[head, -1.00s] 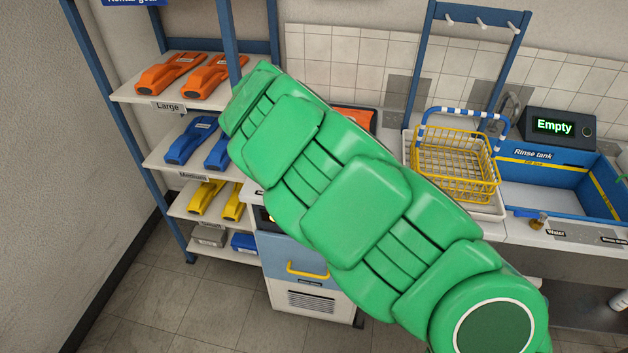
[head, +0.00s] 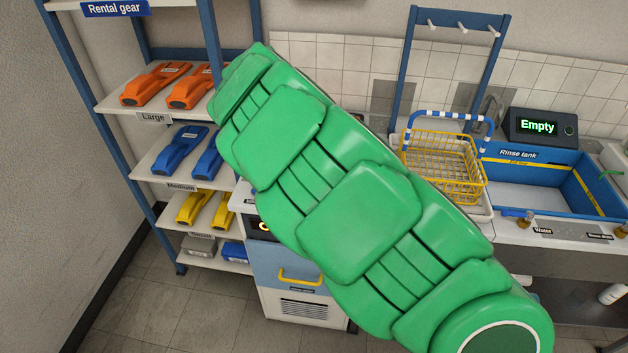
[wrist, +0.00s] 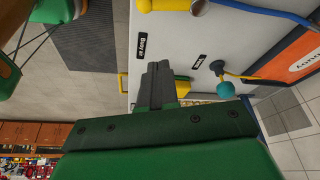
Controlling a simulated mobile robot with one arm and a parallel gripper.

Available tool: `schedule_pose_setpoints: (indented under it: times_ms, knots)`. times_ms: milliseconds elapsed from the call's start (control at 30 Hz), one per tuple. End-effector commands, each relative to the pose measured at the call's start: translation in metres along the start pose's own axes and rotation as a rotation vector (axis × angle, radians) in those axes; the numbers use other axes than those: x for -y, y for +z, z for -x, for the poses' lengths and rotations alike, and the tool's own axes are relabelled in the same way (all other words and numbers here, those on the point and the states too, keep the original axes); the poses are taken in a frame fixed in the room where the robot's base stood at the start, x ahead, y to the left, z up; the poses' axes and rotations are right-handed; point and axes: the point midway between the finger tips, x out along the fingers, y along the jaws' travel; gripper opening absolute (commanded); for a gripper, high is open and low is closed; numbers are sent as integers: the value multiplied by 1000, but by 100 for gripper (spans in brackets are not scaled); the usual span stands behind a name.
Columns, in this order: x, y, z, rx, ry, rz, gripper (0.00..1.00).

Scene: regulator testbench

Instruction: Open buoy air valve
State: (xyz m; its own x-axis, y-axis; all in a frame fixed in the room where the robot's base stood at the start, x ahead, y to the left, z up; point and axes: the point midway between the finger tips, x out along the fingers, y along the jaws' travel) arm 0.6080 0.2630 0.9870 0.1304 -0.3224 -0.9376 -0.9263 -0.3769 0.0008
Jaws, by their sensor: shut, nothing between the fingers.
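In the wrist view, a label reading "Buoy air" (wrist: 140,47) sits on a pale worktop. A yellow rounded part (wrist: 160,5) lies close to it at the top edge, cut off by the frame, so I cannot tell whether it is the valve's handle. My gripper (wrist: 160,72) is shut and empty, with its fingertips over the worktop near the label. A second fitting with a dark base, a thin yellow stem and a teal knob (wrist: 225,90) stands to its right beside another small label (wrist: 199,61). In the head view my green arm hides the gripper and this worktop area.
An orange panel (wrist: 290,62) and a blue hose (wrist: 262,12) are right of the fittings. The head view shows a gear shelf (head: 150,100) at left, a yellow wire basket (head: 445,165), a blue rinse tank (head: 540,195) and a display reading "Empty" (head: 538,127).

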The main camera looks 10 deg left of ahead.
Motion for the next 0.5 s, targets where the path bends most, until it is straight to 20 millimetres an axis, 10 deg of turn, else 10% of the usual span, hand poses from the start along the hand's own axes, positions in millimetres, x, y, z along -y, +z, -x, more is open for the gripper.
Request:
schedule_pose_setpoints:
  times_ms: [500]
  knots:
    - [4, 0, 48, 1, -1, 0, 0]
